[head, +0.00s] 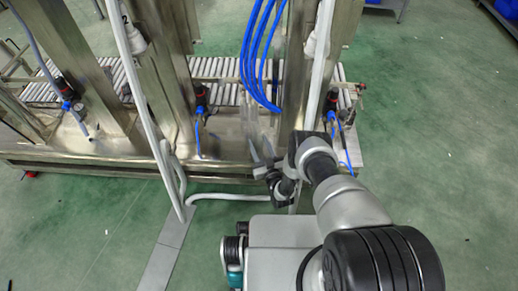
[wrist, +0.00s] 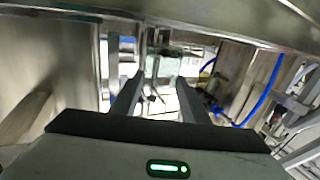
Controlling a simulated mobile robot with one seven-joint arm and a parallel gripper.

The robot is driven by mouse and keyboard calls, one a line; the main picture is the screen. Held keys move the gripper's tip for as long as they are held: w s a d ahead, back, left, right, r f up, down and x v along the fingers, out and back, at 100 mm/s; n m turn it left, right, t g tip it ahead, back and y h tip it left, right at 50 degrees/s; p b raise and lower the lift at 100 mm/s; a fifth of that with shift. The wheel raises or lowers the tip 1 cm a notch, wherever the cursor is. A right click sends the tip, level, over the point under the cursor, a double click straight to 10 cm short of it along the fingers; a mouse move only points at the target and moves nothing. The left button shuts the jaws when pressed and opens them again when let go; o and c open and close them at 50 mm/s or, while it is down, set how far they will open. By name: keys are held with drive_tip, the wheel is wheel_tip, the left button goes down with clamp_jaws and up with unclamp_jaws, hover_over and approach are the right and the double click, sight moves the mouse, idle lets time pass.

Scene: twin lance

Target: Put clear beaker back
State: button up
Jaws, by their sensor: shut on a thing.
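My gripper (head: 262,150) reaches to the front edge of the steel machine in the head view. In the wrist view its two dark fingers (wrist: 159,82) stand apart with the clear beaker (wrist: 162,68) between them. The beaker is see-through and its outline is faint against the metal behind. In the head view the beaker (head: 263,132) shows only as a pale glassy shape just beyond the fingertips, near the hanging blue hoses. The gripper is shut on it. I cannot tell whether its base touches the steel surface.
The steel bench (head: 225,139) carries upright posts (head: 160,75) and a roller conveyor (head: 215,68) behind. Blue hoses (head: 262,55) and a white pipe (head: 320,65) hang close to my gripper. Valve fittings (head: 201,100) stand along the bench. Green floor (head: 430,120) is open at right.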

wheel_tip(320, 180, down, 2)
drive_tip(key=shift+f+b, duration=0.1)
drive_tip(key=shift+b, duration=0.2)
drive_tip(key=o, duration=1.1)
drive_tip(key=shift+o, duration=0.2)
drive_tip(key=shift+s+d, duration=0.1)
